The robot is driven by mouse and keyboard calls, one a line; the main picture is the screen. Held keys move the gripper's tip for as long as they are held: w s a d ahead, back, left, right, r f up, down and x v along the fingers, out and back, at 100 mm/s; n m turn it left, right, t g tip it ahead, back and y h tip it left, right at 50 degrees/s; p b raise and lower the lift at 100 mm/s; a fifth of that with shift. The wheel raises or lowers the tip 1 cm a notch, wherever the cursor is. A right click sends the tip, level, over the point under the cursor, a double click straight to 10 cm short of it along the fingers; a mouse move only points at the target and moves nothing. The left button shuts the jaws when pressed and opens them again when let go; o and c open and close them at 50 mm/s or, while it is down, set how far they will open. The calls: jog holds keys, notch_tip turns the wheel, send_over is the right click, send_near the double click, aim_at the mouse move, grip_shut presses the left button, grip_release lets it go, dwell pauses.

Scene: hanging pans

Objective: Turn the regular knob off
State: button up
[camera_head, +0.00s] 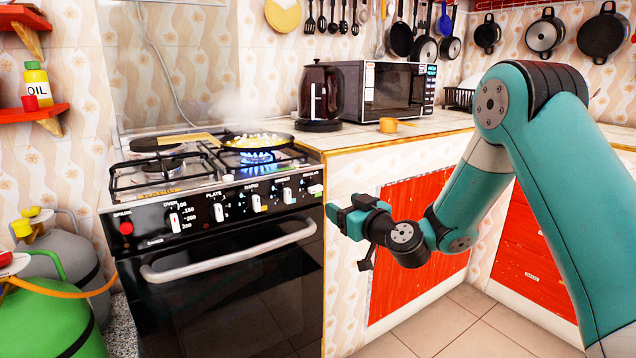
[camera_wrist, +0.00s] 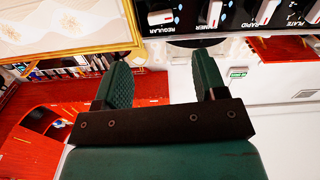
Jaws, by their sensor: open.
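The regular knob (camera_head: 315,189) is the rightmost white knob on the stove's black front panel. It lies sideways, while the other knobs stand mostly upright. In the wrist view the regular knob (camera_wrist: 162,17) also lies sideways, beside an upside-down "REGULAR" label, beyond my fingertips. My gripper (camera_head: 345,212) is open and empty, to the right of the stove's front corner and slightly lower than the knob. In the wrist view its two fingers (camera_wrist: 165,68) are spread apart, with nothing between them. A blue flame (camera_head: 258,158) burns under a frying pan (camera_head: 257,142).
Another knob (camera_head: 288,195) sits just left of the regular knob. The oven handle (camera_head: 230,252) sticks out below the panel. The counter (camera_head: 420,128) holds a dark kettle (camera_head: 320,95) and a microwave (camera_head: 400,90). The floor in front of the red cabinet (camera_head: 420,225) is clear.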

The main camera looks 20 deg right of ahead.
aim_at(317, 190)
jog(key=p+x, duration=0.2)
jog(key=x, duration=0.9)
jog(key=shift+w+a+p, duration=0.1)
jog(key=shift+w+p, duration=0.05)
jog(key=shift+p, duration=0.15)
jog(key=c, duration=0.9)
